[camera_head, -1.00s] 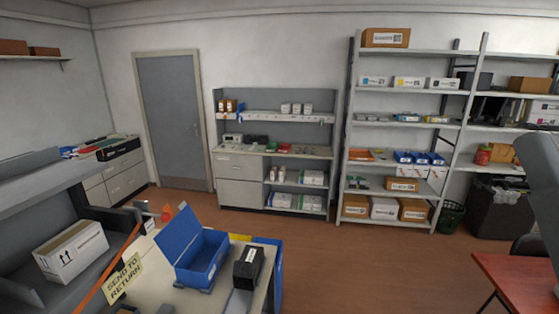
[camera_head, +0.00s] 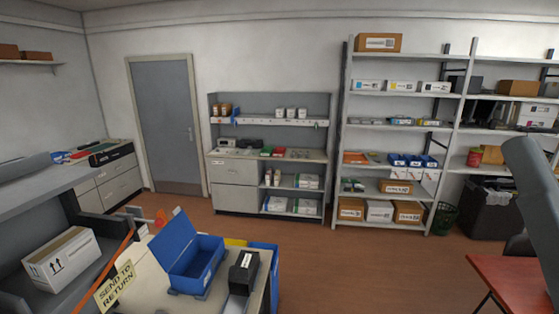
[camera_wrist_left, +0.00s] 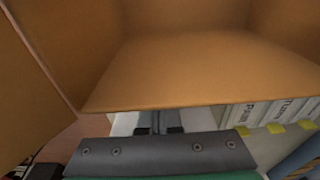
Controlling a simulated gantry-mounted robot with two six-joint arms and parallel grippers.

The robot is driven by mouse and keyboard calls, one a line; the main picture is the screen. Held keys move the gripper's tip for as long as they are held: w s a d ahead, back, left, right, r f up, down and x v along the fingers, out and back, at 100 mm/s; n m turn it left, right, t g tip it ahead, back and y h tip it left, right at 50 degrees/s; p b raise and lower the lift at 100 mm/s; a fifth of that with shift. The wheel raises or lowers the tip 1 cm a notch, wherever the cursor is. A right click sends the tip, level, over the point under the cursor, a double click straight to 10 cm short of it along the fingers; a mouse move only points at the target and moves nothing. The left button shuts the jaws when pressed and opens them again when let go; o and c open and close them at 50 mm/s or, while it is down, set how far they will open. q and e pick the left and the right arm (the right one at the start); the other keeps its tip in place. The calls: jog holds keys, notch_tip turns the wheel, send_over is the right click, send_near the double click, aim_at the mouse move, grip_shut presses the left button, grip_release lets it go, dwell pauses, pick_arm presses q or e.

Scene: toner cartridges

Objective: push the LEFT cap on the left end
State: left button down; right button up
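I cannot make out a cartridge with end caps in either view. A black block with a white label (camera_head: 243,268) stands on the bench at the lower middle of the head view; I cannot tell what it is. In the left wrist view a dark grey plate with screws (camera_wrist_left: 160,151) crosses the bottom, with a green strip (camera_wrist_left: 165,177) below it. Two narrow grey shapes with dark ends, perhaps my left gripper's fingers (camera_wrist_left: 158,124), show just above the plate. What they hold, if anything, is hidden. My right gripper is out of view.
An open cardboard box (camera_wrist_left: 200,70) fills the upper left wrist view. The bench holds a blue bin (camera_head: 194,264) and a SEND TO RETURN sign (camera_head: 115,284). A white carton (camera_head: 62,262) sits left.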

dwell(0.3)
pick_arm(q)
jog(key=shift+w+d+b, duration=0.2)
jog(key=shift+w+b, duration=0.4)
jog(key=shift+w, duration=0.75)
jog(key=shift+w+d+b, duration=0.2)
jog(key=shift+w+b, duration=0.4)
jog(key=shift+w, duration=0.7)
jog(key=shift+w+d+b, duration=0.2)
jog(key=shift+w+b, duration=0.55)
jog(key=shift+w, duration=0.45)
jog(key=shift+w+d+b, duration=0.2)
jog(key=shift+w+b, duration=0.5)
jog(key=shift+w, duration=0.5)
jog(key=shift+w+b, duration=0.35)
jog(key=shift+w, duration=0.1)
jog(key=shift+s+r+p, duration=0.15)
jog(key=shift+s+p, duration=0.2)
jog(key=shift+p, duration=0.1)
jog(key=shift+s+a+p, duration=0.15)
jog(key=shift+s+p, duration=0.6)
jog(key=shift+s, duration=0.05)
jog(key=shift+s+a+p, duration=0.1)
jog(key=shift+s+p, duration=0.35)
jog(key=shift+s, duration=0.45)
